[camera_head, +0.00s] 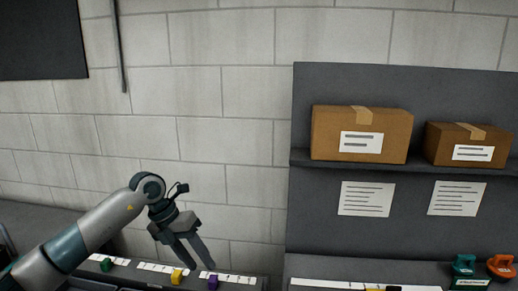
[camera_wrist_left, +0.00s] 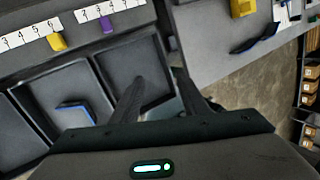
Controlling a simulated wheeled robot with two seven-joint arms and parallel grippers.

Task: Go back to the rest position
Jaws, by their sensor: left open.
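My left gripper (camera_head: 196,258) hangs over the bench from the left in the head view, fingers apart and pointing down, with nothing between them. In the left wrist view its two fingers (camera_wrist_left: 160,90) reach over dark open trays. My right gripper is in neither view. A yellow block (camera_head: 177,276) and a purple block (camera_head: 213,282) sit on the white numbered strip (camera_head: 240,278) near the left gripper. A green block (camera_head: 106,264) sits farther left.
A grey shelf (camera_head: 300,160) at the right holds two cardboard boxes (camera_head: 362,135). Green (camera_head: 464,268) and orange (camera_head: 502,266) tools stand on the bench below. The wrist view shows a blue-edged item (camera_wrist_left: 74,112) in a tray, and floor (camera_wrist_left: 260,75) at the right.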

